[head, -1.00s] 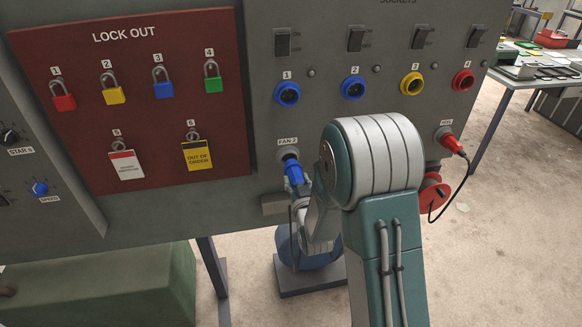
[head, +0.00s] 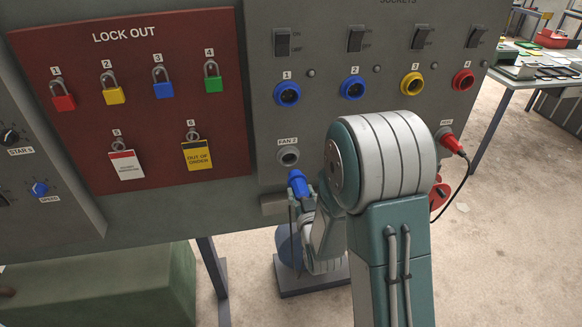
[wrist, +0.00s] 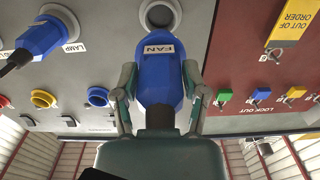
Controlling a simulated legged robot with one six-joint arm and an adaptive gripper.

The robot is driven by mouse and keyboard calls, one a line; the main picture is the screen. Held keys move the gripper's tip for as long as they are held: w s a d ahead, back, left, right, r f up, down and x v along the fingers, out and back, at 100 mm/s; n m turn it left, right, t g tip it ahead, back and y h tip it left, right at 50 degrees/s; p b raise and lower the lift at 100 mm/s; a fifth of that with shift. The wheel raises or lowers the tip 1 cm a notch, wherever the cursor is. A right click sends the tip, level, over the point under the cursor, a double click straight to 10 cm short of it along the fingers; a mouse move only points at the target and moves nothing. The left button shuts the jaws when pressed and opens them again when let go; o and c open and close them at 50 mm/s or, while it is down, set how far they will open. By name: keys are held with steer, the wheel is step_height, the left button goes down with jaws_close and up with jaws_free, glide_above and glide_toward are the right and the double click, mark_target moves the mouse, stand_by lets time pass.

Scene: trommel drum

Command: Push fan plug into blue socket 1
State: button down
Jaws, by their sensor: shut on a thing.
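The blue fan plug (wrist: 160,76), labelled FAN, is between the two fingers of my gripper (wrist: 160,88) in the wrist view, and the gripper is shut on it. In the head view the plug (head: 298,184) is below the grey FAN 2 holder (head: 288,156) and apart from it. My gripper (head: 306,200) is partly hidden behind my arm there. Blue socket 1 (head: 287,94) is empty, up on the panel above the holder. Its switch (head: 283,41) is above it.
Blue socket 2 (head: 353,87), yellow socket 3 (head: 412,84) and red socket 4 (head: 463,79) are to the right. The red lock-out board (head: 130,100) with padlocks is to the left. A red plug (head: 450,142) with a black cable sits at the right. In the wrist view another blue plug (wrist: 42,38) is by the LAMP label.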

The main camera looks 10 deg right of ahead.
steer(key=shift+s, duration=0.15)
step_height(320, 180, down, 14)
steer(key=shift+s+r, duration=0.15)
steer(key=shift+s, duration=0.3)
